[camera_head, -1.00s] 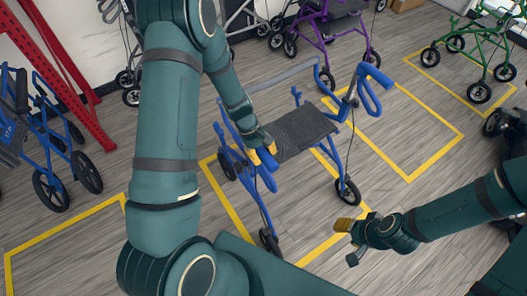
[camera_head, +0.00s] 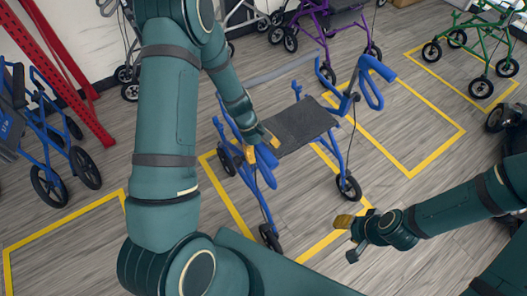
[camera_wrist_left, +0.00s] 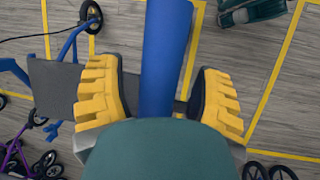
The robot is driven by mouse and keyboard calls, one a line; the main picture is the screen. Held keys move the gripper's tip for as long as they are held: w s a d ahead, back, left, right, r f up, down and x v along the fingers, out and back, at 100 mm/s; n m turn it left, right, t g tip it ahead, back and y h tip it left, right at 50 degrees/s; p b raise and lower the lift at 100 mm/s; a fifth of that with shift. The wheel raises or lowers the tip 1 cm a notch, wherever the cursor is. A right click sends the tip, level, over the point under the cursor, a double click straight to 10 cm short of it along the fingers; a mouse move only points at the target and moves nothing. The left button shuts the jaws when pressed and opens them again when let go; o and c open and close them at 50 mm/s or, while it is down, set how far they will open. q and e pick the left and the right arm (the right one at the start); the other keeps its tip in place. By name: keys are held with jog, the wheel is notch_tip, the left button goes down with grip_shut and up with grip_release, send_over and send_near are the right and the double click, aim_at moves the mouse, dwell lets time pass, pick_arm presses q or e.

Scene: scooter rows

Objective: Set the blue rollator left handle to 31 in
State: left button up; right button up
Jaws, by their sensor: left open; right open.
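The blue rollator (camera_head: 300,128) with a dark seat stands in the middle of the head view. Its left handle (camera_head: 264,165) is a blue grip near my left gripper (camera_head: 263,145). In the left wrist view the blue handle (camera_wrist_left: 165,55) runs between the yellow pads of my left gripper (camera_wrist_left: 162,98), with a gap to the pads on both sides. The gripper is open around it. The other handle (camera_head: 372,90) is free on the right. My right gripper (camera_head: 350,238) is open and empty, low at the right front of the rollator.
Yellow floor lines (camera_head: 402,170) mark bays around the rollator. Another blue rollator (camera_head: 50,140) stands at the left by a red rack (camera_head: 65,65). A purple rollator (camera_head: 335,20) and a green one (camera_head: 485,45) stand behind.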

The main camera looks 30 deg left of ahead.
pick_arm(q)
jog(key=v, duration=1.1)
jog(key=shift+r, duration=0.2)
jog(key=shift+s+a, duration=0.1)
